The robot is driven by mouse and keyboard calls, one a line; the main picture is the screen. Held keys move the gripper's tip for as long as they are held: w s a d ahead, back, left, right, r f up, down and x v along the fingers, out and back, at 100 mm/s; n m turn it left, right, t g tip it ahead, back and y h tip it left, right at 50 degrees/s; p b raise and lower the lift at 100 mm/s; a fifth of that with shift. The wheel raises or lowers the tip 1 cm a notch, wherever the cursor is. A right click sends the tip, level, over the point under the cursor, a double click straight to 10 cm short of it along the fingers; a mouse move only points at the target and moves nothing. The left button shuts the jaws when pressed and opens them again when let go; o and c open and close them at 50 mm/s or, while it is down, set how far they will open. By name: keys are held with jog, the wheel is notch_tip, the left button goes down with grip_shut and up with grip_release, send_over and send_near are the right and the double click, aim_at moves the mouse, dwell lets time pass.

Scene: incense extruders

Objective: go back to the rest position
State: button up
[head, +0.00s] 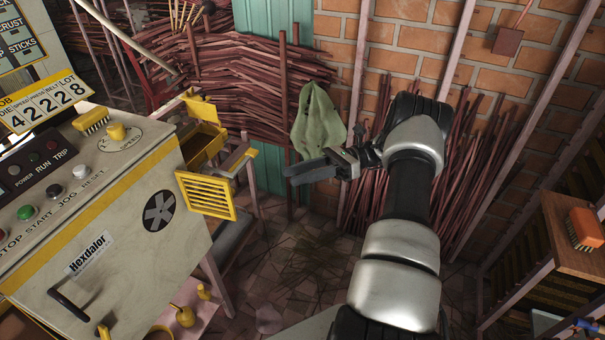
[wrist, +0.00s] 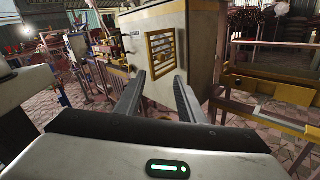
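My gripper (head: 290,172) is held out in mid-air near the centre of the head view, at the end of my raised arm. In the wrist view my gripper's two dark fingers (wrist: 161,76) stand apart with nothing between them. The gripper is to the right of the Hexdalor machine (head: 130,245) and its yellow slatted grille (head: 207,196), apart from both. In the wrist view a pale machine housing (wrist: 188,28) with a yellow grille (wrist: 161,52) is beyond the fingers.
A green cloth (head: 318,122) hangs before bundled sticks (head: 250,85). An orange brush (head: 585,228) sits on a wooden stand (head: 552,232) at right. Yellow oil cans (head: 184,315) stand below the machine. The tiled floor (head: 305,255) has clear patches.

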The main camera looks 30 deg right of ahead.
jog(key=shift+s+d, duration=0.1)
jog(key=shift+d, duration=0.4)
